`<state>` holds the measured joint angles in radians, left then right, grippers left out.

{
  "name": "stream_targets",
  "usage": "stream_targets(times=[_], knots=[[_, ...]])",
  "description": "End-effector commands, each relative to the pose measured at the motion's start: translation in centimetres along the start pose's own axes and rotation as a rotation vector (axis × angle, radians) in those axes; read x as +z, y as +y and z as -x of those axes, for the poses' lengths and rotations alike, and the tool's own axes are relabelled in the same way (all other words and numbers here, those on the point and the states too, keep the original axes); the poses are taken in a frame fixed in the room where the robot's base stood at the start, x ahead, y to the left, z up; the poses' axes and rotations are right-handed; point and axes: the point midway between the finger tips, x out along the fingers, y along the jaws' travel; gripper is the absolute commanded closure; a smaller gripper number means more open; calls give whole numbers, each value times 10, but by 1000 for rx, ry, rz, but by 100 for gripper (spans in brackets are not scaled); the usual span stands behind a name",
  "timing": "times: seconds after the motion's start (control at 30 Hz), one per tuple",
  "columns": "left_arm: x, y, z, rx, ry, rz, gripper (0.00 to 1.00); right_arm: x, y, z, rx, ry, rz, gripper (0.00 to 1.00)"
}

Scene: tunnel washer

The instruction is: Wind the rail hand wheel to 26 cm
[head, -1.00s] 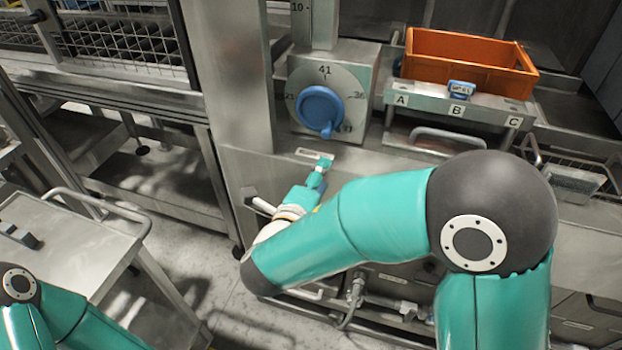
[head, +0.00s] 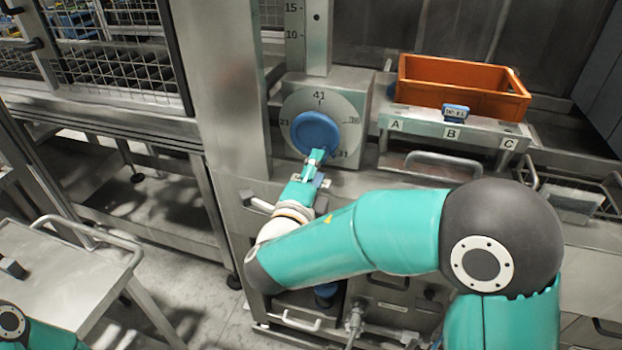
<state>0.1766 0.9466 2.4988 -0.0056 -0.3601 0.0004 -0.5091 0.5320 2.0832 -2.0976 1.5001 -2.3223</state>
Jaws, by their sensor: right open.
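My right gripper (head: 317,156) is open at the wheel's lower edge, around or just in front of the handle; I cannot tell which. The vertical rail scale (head: 293,35) above shows 15 and 10. Of my left arm only a piece shows at the lower left corner; its gripper is out of view.
A steel post (head: 222,90) stands left of the dial. A steel trolley (head: 60,270) is at the lower left.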

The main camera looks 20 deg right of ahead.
Motion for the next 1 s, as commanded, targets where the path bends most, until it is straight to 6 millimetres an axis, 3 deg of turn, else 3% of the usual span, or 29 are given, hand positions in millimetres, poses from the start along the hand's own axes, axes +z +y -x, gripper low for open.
stream_targets(times=[0.5,1.0], knots=[[0,5,13,0,0,0,67,-1,-1,-39,0,3,0,54],[0,5,14,0,0,0,67,-2,1,-47,2,4,1,54]])
